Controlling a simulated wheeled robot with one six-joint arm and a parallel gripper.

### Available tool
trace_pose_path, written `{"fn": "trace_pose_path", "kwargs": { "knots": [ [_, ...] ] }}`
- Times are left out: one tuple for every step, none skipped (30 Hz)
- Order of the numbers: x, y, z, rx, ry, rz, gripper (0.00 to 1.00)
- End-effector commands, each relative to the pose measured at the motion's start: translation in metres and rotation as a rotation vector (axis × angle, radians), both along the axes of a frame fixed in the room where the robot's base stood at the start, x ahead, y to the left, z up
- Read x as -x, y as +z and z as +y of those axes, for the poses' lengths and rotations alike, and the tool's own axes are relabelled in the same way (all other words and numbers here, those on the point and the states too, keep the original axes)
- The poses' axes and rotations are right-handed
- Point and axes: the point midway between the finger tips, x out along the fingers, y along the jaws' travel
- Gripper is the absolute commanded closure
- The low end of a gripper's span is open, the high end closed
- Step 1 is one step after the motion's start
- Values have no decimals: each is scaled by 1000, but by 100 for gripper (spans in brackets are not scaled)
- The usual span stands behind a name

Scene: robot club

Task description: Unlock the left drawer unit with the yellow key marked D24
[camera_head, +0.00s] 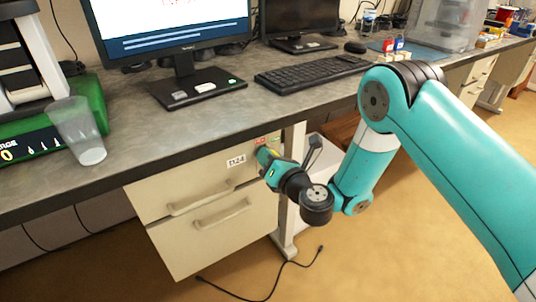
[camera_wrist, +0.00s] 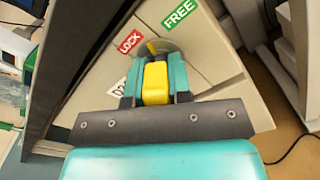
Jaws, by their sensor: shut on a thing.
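The left drawer unit (camera_head: 160,196) hangs under the desk, with two shut drawers and a white D24 label (camera_head: 236,160) near its top right corner. My gripper (camera_head: 268,158) is at that corner, just right of the label. In the wrist view my gripper (camera_wrist: 155,82) is shut on the yellow key (camera_wrist: 155,84). The key is in front of a round grey lock (camera_wrist: 168,47), between a red LOCK label (camera_wrist: 130,42) and a green FREE label (camera_wrist: 180,14). A small yellow part shows at the lock, nearer LOCK. How deep the key sits is hidden.
The desk top (camera_head: 215,105) overhangs the unit just above my gripper. A desk leg (camera_head: 291,200) stands close on the right. A clear cup (camera_head: 80,132) stands near the desk's front edge. A black cable (camera_head: 270,285) lies on the floor.

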Motion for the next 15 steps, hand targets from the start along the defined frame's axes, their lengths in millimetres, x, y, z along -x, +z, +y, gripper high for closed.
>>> {"fn": "trace_pose_path", "kwargs": {
  "knots": [
    [0,0,0,-2,0,2,100],
    [0,0,0,-3,0,2,100],
    [0,0,0,-3,0,2,100],
    [0,0,0,-2,0,2,100],
    [0,0,0,-2,0,2,100],
    [0,0,0,-2,0,2,100],
    [0,0,0,-2,0,2,100],
    [0,0,0,-5,0,3,100],
    [0,0,0,-16,0,11,100],
    [0,1,0,-31,0,21,100],
    [0,1,0,-51,0,36,100],
    [0,1,0,-85,0,59,100],
    [0,0,0,-116,0,80,100],
    [0,0,0,-147,0,101,100],
    [0,0,0,-185,0,126,100]
  ]
}}
